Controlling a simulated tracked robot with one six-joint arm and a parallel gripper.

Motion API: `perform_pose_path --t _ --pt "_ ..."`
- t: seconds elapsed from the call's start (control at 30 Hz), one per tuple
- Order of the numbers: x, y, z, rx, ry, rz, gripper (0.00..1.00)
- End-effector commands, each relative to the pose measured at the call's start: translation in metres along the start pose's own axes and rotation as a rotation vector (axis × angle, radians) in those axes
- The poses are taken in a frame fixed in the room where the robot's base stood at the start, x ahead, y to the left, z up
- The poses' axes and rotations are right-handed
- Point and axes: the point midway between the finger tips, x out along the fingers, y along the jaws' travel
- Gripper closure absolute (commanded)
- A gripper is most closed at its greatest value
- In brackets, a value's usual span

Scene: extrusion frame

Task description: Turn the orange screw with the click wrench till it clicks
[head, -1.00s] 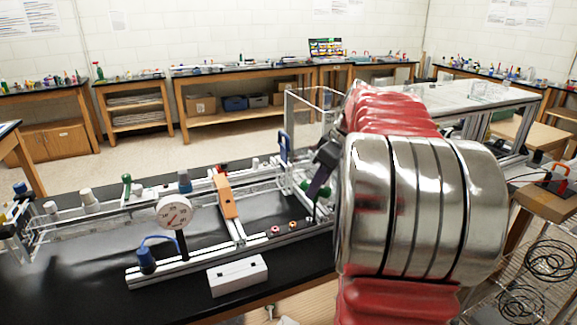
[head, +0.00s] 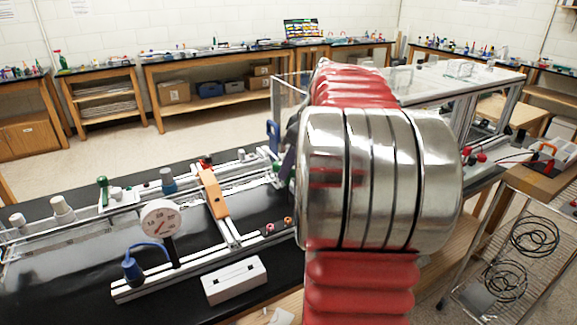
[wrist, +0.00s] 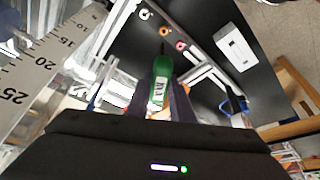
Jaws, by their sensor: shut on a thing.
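My gripper (wrist: 162,92) is shut on a green-handled tool with a dark shaft, which I take to be the click wrench (wrist: 158,76). The shaft points away from me, above the dark bench. Beyond it, a small orange ring-shaped piece, perhaps the orange screw (wrist: 181,45), sits near the aluminium rail, beside a pinkish one (wrist: 165,31). The head view also shows the orange piece (head: 288,220), left of my arm. The wrench tip looks apart from it, but its height is unclear. My metal and red arm hides most of the gripper in the head view.
The extrusion frame (head: 190,268) carries an orange bracket (head: 213,192) and a round dial gauge (head: 160,218). A white slotted block (head: 235,279) lies in front. A ruler-like scale (wrist: 45,60) runs along the left in the wrist view. A wire rack (head: 490,265) stands at right.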

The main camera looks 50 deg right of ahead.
Motion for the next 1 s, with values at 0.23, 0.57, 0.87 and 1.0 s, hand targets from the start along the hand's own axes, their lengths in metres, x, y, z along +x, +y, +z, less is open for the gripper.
perform_pose_path --t 0.23,0.57,0.87,1.0 --pt "0.007 0.0 0.004 0.001 0.001 -0.001 1.0" --pt "0.033 0.0 0.015 0.001 0.001 -0.002 1.0" --pt "0.05 0.0 0.021 -0.001 0.001 0.0 1.0" --pt "0.052 0.0 0.022 -0.001 0.001 0.0 1.0"
